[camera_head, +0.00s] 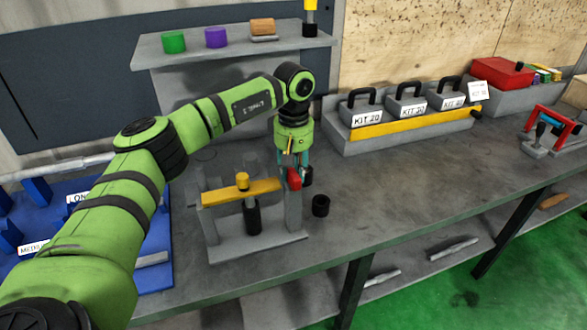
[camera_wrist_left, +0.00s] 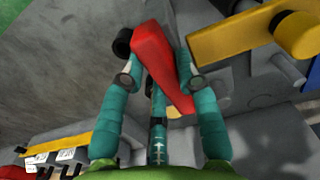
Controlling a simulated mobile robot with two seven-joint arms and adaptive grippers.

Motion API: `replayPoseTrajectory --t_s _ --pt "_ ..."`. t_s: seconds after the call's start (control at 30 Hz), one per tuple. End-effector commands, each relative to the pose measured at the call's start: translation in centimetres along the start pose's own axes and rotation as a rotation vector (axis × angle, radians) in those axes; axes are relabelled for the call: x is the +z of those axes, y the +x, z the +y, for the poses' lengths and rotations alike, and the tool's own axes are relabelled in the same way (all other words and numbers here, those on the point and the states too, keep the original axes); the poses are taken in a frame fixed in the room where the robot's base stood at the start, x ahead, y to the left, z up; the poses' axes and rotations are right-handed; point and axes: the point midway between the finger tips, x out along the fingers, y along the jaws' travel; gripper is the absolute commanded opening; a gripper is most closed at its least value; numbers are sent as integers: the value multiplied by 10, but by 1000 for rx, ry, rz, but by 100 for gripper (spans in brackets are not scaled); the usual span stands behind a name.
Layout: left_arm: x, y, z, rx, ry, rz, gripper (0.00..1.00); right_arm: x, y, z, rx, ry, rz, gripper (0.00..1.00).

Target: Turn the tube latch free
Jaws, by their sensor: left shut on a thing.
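The red tube latch (camera_head: 294,178) is on the right side of a grey fixture (camera_head: 258,243) on the bench. In the left wrist view the red latch (camera_wrist_left: 158,62) lies between the teal fingers. My left gripper (camera_head: 294,172) comes down from above and is shut on the latch; it also shows in the left wrist view (camera_wrist_left: 157,75). A yellow bar (camera_head: 228,195) with a yellow knob (camera_head: 242,181) spans the fixture, and a dark cylinder (camera_head: 252,217) stands beneath it. The fingers partly hide the latch's mount. My right gripper is not in view.
A small black ring-shaped part (camera_head: 320,205) stands on the bench right of the fixture. A blue tray (camera_head: 153,268) lies to the left. Kit boxes (camera_head: 405,104) stand in a grey holder at the back right. The bench between is clear.

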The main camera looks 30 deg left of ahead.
Motion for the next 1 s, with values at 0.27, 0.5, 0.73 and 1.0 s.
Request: replayPoseTrajectory --t_s 0.27,0.5,0.73,1.0 --pt "0 0 0 0 0 -1 57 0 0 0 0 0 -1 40" --pt "0 -6 0 1 -1 1 57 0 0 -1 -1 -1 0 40" --pt "0 -46 1 4 0 2 57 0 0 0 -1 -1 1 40" --pt "0 -99 1 2 0 1 57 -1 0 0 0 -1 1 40"
